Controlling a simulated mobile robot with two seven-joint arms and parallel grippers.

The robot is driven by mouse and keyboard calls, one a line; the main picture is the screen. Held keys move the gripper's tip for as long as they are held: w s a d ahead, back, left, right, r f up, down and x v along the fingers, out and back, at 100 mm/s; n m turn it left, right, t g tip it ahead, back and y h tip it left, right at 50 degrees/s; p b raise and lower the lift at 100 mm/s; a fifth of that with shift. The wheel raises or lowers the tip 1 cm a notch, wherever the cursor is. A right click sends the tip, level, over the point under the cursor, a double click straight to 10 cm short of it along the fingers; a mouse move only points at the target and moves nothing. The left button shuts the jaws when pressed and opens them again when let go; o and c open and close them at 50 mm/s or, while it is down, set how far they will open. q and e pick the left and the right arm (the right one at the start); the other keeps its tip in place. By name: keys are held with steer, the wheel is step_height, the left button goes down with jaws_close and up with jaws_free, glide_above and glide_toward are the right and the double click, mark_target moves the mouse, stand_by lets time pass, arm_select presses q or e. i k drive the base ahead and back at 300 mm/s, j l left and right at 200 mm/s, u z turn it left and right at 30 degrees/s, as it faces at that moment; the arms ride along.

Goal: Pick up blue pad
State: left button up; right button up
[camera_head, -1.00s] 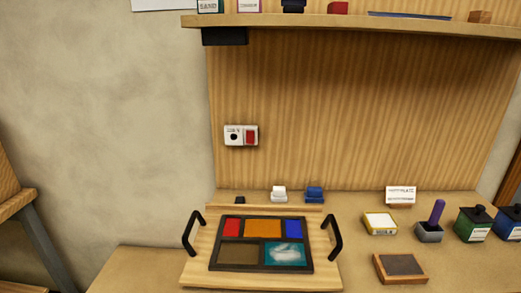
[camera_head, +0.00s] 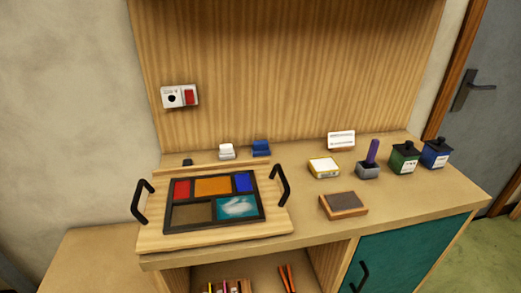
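The blue pad (camera_head: 261,148) sits at the back of the workbench, just behind the right part of the wooden tray and right of a similar white pad (camera_head: 227,151). It looks like a small blue block with a raised top. Neither of my grippers shows in the head view, so nothing is seen touching the pad.
A wooden tray (camera_head: 150,237) with black handles holds the leaded panel (camera_head: 212,197) in front of the pads. To the right are a yellow-and-white box (camera_head: 323,168), a dark-topped wooden block (camera_head: 343,205), a purple-handled tool (camera_head: 372,152), a green bottle (camera_head: 404,158) and a blue bottle (camera_head: 436,153).

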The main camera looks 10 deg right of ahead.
mark_target(259, 148)
steer(key=i+l+u, duration=0.15)
steer(key=l+u, duration=0.6)
steer(key=i+l, duration=0.05)
steer(key=l, duration=0.05)
